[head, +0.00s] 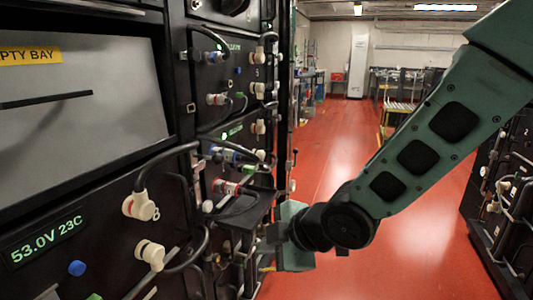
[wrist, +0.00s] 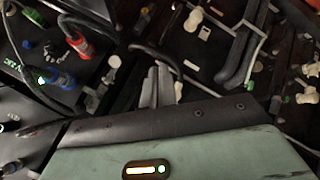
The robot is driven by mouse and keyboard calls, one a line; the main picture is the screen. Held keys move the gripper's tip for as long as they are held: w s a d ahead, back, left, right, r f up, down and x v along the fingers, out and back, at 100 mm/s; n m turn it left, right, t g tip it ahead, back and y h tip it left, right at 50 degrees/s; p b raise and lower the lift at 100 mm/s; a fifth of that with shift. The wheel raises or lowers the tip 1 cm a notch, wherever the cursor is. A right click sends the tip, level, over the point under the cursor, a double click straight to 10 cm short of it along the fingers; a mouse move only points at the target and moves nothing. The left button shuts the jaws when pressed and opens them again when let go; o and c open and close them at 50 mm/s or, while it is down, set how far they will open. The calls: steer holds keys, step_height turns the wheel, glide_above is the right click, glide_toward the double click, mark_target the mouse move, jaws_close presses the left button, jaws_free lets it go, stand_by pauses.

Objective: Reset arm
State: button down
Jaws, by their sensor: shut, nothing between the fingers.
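My green arm reaches in from the upper right in the head view, and my gripper (head: 272,234) is at its lower end, beside the battery racks on the left. In the wrist view the two grey fingers of my gripper (wrist: 160,86) stand close together with nothing held between them. They are in front of dark battery modules with cables. Part of the rack behind the gripper is hidden by the green hand body.
A battery module (head: 80,235) reading "53.0V 23C" has cream plugs (head: 140,206) and black cables close on the left. Above it is an empty bay (head: 90,120) with a yellow label. Red and blue connectors (wrist: 75,45) show in the wrist view. The red aisle floor (head: 335,130) is clear.

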steer(key=s+d+r+m+g+h, duration=0.1)
steer(key=s+d+m+g+h, duration=0.25)
steer(key=s+d+m, duration=0.55)
steer(key=s+d+r+m+g+h, duration=0.15)
steer(key=s+d+m+h, duration=0.35)
steer(key=s, duration=0.8)
step_height(320, 180, up, 20)
steer(key=y+p, duration=0.1)
steer(key=p, duration=2)
steer(key=shift+w+d+n+g, duration=0.3)
steer(key=shift+n, duration=0.1)
steer(key=shift+f+y, duration=0.1)
steer(key=shift+y, duration=0.15)
